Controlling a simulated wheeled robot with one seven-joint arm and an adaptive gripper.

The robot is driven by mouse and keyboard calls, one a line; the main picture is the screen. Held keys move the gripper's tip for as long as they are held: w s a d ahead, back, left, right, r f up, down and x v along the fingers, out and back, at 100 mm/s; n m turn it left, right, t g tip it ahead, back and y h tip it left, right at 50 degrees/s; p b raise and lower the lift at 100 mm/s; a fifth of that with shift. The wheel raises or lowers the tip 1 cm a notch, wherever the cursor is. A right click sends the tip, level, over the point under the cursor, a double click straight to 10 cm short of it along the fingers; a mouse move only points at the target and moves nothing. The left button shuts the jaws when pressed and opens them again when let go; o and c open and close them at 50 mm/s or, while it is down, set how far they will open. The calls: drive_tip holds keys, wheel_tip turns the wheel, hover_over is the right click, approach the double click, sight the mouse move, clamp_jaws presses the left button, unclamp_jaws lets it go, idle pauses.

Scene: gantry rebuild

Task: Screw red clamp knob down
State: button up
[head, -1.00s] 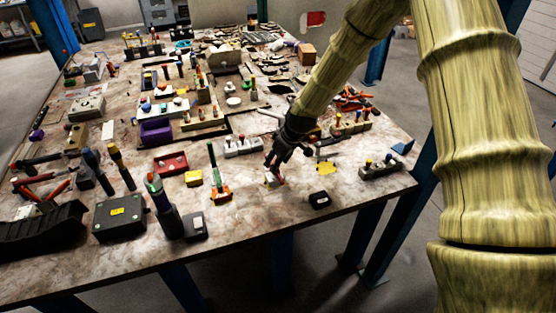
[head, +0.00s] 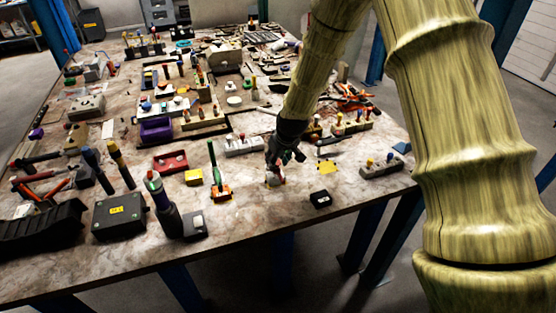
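My gripper (head: 276,170) is black and points down near the front middle of the table, at the end of my bamboo-textured arm. The fingers hide most of the knob. I cannot tell whether they touch it or have closed around it.
A clamp-like orange tool with a green handle (head: 213,172) stands close on the left. The table (head: 260,221) is bare in front of the gripper. Several tools crowd the back.

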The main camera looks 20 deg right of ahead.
idle(0.3)
drive_tip(key=o, duration=0.9)
drive_tip(key=shift+c, duration=0.2)
drive_tip(key=shift+r, duration=0.1)
drive_tip(key=v, duration=1.1)
drive_tip(key=shift+s+r, duration=0.2)
drive_tip(key=shift+r, duration=0.15)
drive_tip(key=shift+d, duration=0.15)
